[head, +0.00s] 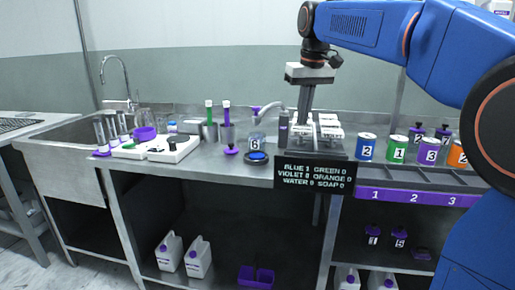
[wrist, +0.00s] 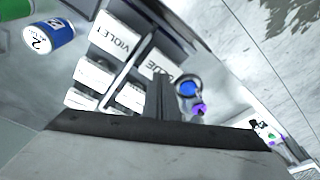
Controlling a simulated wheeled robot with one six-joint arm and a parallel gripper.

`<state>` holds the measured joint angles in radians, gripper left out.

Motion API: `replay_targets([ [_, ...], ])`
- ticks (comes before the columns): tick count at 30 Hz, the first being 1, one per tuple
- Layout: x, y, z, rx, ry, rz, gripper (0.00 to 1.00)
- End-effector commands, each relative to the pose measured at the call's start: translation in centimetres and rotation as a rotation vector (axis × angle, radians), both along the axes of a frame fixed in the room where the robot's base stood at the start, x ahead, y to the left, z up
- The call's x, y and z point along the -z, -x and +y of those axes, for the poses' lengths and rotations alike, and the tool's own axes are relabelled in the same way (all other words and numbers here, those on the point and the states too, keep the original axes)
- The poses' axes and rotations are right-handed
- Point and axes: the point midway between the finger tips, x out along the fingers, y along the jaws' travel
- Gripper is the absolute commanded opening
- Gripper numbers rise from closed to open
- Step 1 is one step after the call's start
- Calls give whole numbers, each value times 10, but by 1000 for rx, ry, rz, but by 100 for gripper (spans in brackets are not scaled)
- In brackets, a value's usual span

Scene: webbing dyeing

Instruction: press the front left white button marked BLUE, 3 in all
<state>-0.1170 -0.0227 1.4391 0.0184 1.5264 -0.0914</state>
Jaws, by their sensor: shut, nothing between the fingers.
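The dispenser's white buttons (head: 330,126) sit in rows on the steel bench. In the wrist view the BLUE button (wrist: 163,68) is partly covered by my fingers; the VIOLET button (wrist: 115,37) is beside it. My gripper (head: 302,121) points down at the left side of the button block, its fingers shut and empty. In the wrist view the fingertips (wrist: 160,84) are at the BLUE button; I cannot tell whether they touch it. The black display (head: 315,174) reads BLUE 1, with GREEN, VIOLET, ORANGE, WATER and SOAP at 0.
Numbered cans, including a blue one (head: 366,147), stand right of the buttons. A purple numbered rack edge (head: 412,197) lies at the front right.

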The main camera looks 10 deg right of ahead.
Motion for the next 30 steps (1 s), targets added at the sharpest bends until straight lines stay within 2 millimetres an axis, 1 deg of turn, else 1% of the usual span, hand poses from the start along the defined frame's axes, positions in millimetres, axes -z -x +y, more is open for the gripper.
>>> replay_targets([
  [12,1,0,0,0,0,0,0],
  [30,20,0,0,0,0,1,0],
])
